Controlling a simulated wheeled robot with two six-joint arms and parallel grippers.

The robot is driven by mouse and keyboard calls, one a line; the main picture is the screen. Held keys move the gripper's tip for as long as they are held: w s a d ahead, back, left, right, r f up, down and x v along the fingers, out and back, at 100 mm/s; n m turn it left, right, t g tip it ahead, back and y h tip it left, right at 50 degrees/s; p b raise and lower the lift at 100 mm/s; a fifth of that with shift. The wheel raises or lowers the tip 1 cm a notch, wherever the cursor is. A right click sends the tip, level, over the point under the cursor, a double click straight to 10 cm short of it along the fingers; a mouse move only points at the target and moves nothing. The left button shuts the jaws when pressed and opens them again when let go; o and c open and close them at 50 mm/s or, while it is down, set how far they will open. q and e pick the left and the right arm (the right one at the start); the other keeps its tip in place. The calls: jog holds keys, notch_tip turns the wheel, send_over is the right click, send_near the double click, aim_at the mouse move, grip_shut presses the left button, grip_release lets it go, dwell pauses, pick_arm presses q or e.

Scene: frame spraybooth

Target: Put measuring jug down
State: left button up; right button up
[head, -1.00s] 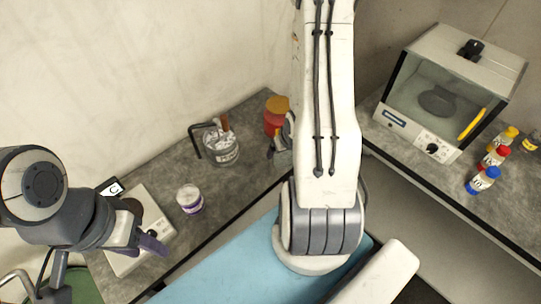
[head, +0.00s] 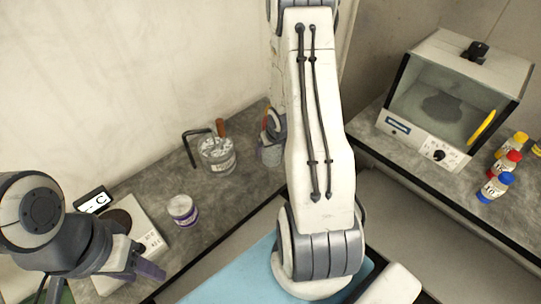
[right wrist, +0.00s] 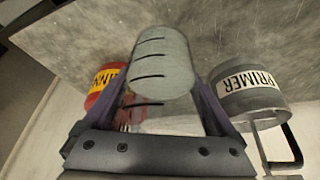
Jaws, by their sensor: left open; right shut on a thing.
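The measuring jug (right wrist: 160,65), a translucent grey cup with black marks, fills the middle of the right wrist view. My right gripper (right wrist: 160,108) is shut on it, with one purple finger on each side. In the head view the jug (head: 270,154) shows over the rear bench, beside the primer tin, partly hidden by my right arm. I cannot tell whether its base touches the bench. My left gripper (head: 135,262) is open and empty near the scale at lower left.
On the bench (head: 165,180), the primer tin (head: 216,155) stands close beside the jug and a red thinner can (right wrist: 103,82) on its other side. A purple-labelled jar (head: 183,210) and a scale (head: 140,228) are left. A glass-fronted cabinet (head: 455,100) and several small bottles (head: 495,187) stand right.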

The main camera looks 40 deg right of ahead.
notch_tip(320, 180, down, 4)
jog(key=shift+w+f, duration=0.1)
dwell(0.4)
jog(key=shift+f, duration=0.2)
jog(key=o, duration=1.3)
jog(key=shift+r, duration=0.1)
jog(key=shift+r, duration=0.1)
